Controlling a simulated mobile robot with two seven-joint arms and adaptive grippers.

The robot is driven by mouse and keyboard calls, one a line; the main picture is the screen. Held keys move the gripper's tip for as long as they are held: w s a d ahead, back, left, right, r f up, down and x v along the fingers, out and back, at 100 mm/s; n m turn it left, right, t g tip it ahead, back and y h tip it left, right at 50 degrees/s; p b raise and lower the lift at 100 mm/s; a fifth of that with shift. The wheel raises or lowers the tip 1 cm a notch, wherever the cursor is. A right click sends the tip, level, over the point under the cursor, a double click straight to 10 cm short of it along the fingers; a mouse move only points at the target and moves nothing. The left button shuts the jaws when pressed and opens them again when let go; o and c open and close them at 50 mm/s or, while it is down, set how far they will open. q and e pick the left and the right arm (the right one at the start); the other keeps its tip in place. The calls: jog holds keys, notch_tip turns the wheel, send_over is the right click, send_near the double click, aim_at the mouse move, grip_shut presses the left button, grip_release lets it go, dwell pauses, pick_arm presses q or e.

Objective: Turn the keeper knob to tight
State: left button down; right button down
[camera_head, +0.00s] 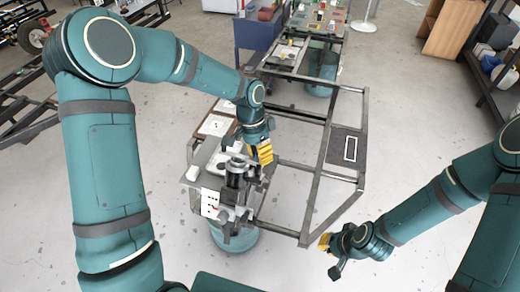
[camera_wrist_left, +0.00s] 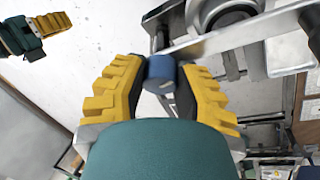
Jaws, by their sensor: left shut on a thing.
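In the left wrist view, a blue round knob (camera_wrist_left: 161,70), seemingly the keeper knob, sits at the end of a flat metal bar (camera_wrist_left: 215,42). My left gripper (camera_wrist_left: 160,85) is shut on it, with one yellow ribbed finger on each side. In the head view, my left gripper (camera_head: 262,152) is at the right side of the grey spring fixture (camera_head: 236,172); the knob is hidden there. My right gripper (camera_head: 330,255) is away from the fixture, low and to the right, with nothing visible in it. Its finger opening is unclear.
The fixture stands on a small bench with a white card (camera_head: 210,203) on its front. A grey metal frame (camera_head: 312,195) with a dark panel (camera_head: 345,153) lies to the right. A further bench (camera_head: 290,55) stands behind. Open floor lies around the right gripper.

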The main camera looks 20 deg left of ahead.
pick_arm(q)
jog(key=m+p, duration=0.1)
jog(key=m, duration=0.2)
jog(key=shift+g+h, duration=0.4)
jog(key=shift+m+g+p, duration=0.3)
jog(key=shift+m+p, duration=0.1)
jog(key=shift+m, duration=0.4)
jog(key=c, duration=0.6)
grip_release()
jog(key=shift+d, duration=0.1)
jog(key=v, duration=1.2)
jog(key=shift+f, duration=0.1)
